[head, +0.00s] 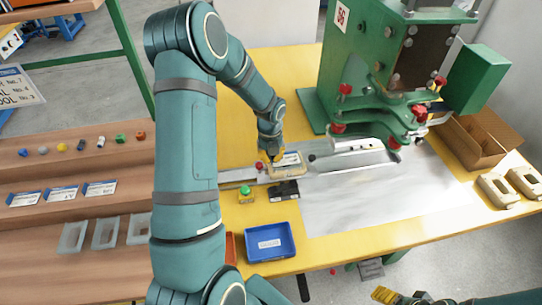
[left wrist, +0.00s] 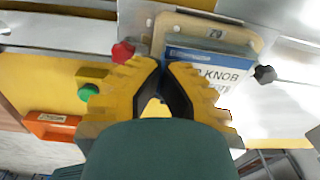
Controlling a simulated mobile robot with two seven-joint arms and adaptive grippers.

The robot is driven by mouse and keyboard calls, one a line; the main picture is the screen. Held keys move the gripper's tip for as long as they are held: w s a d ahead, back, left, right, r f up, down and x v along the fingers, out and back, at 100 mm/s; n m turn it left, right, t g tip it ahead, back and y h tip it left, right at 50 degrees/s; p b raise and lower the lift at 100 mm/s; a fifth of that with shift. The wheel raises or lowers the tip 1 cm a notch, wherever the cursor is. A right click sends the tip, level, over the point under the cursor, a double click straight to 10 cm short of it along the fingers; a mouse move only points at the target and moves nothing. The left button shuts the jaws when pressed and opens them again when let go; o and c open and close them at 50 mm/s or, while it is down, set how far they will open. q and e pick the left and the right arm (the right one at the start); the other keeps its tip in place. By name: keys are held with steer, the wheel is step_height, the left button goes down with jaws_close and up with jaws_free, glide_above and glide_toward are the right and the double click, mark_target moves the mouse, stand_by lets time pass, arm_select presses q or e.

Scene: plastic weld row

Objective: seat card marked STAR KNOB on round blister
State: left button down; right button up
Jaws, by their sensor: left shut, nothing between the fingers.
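The card (left wrist: 212,72), white with a blue top band and lettering ending in "R KNOB", lies on a tan fixture (left wrist: 226,32) in the left wrist view. In the head view the card (head: 289,158) lies at the near end of the slide. No round blister can be made out under it. My left gripper (head: 272,158) is shut and empty, at the card's left edge; in the left wrist view its fingertips (left wrist: 163,68) overlap the card's lower left edge. I cannot tell if they touch. My right gripper (head: 384,294) shows only partly at the bottom edge.
A green press (head: 345,75) stands behind the slide. A blue tray (head: 270,243), a green button (head: 244,191) and a black clamp (head: 285,191) are in front. Clear blisters (head: 104,233) and other cards (head: 100,188) sit on the left shelves. Tan fixtures (head: 495,188) lie at right.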

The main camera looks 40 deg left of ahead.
arm_select(q)
steer(key=shift+f+b, duration=0.3)
steer(key=shift+f, duration=0.3)
stand_by(0.3)
steer(key=c, duration=1.1)
jaws_free()
steer(key=c, duration=0.4)
steer(key=shift+r, duration=0.1)
steer(key=shift+r+p, duration=3.05)
steer(key=shift+r, duration=0.4)
